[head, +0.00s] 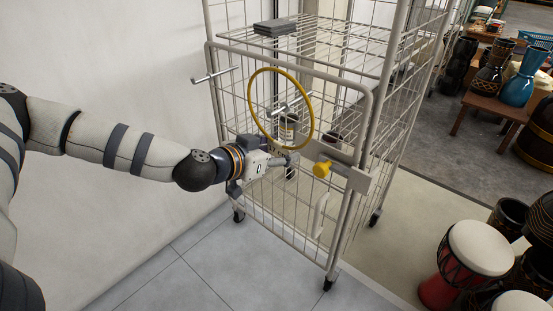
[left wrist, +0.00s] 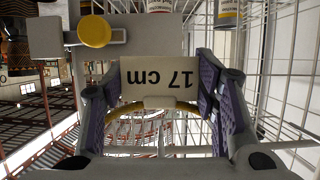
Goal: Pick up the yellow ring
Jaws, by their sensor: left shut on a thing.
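The yellow ring (head: 311,118) is a thin upright hoop in front of the wire cart in the head view. My left gripper (head: 287,158) is at its lower edge and is shut on it. In the left wrist view a short arc of the ring (left wrist: 126,110) shows between the fingers of my left gripper (left wrist: 160,118), partly hidden by an upside-down "17 cm" label (left wrist: 160,82). A grey peg (head: 290,103) shows through the hoop; I cannot tell whether the ring is around it. My right gripper is not in view.
The wheeled wire cart (head: 350,95) has another peg (head: 213,75) at its left. A yellow knob (head: 321,169) on a grey plate sits just right of my left gripper. Cans stand inside the cart. Drums (head: 480,247) stand at lower right. The tiled floor (head: 190,270) in front is clear.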

